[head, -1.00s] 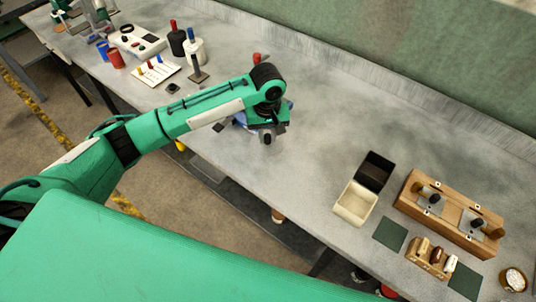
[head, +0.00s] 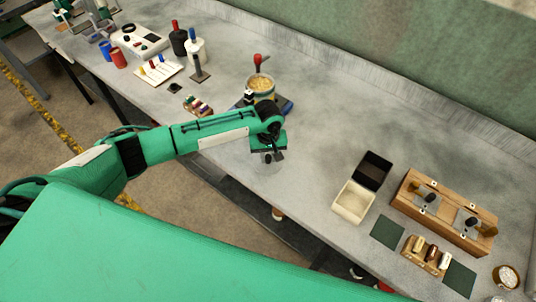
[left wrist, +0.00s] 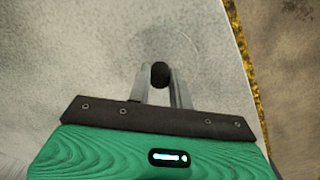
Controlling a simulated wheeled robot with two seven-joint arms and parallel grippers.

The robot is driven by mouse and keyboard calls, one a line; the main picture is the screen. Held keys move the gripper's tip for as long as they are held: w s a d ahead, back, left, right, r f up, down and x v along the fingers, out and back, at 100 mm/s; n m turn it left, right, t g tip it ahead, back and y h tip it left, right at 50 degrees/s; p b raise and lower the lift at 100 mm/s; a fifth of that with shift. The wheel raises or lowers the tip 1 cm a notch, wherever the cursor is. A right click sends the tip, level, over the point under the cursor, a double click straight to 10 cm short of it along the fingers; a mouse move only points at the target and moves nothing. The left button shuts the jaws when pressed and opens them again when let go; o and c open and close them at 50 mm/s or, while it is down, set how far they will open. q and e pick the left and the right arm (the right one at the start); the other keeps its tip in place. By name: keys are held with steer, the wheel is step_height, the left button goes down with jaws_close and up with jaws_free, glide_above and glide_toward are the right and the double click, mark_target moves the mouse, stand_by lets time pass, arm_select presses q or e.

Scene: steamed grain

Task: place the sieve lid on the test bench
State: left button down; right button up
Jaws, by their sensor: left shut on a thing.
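My left gripper (head: 270,158) is low over the bench near its front edge. In the left wrist view its two fingers (left wrist: 160,84) are shut on a small black knob, the handle of the sieve lid (left wrist: 160,74). A faint curved outline shows beyond the knob, so the lid looks clear; whether it touches the bench I cannot tell. The test bench (head: 315,125) is grey and speckled. An open round container (head: 262,86) of grain-like stuff stands on a dark blue base behind my gripper. My right gripper is not in view.
A small rack of coloured pieces (head: 197,106) lies left of the container. A red-knobbed lever (head: 257,60) stands behind it. An open black-and-cream box (head: 354,201) and a wooden block (head: 444,212) are to the right. The bench between is clear.

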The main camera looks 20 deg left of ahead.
mark_target(268, 156)
arm_select(q)
steer(key=shift+f, duration=0.1)
steer(key=c, duration=1.3)
jaws_free()
steer(key=shift+o, duration=0.2)
steer(key=shift+r, duration=0.25)
step_height(268, 156, up, 12)
steer(key=b, duration=0.3)
steer(key=shift+f, duration=0.1)
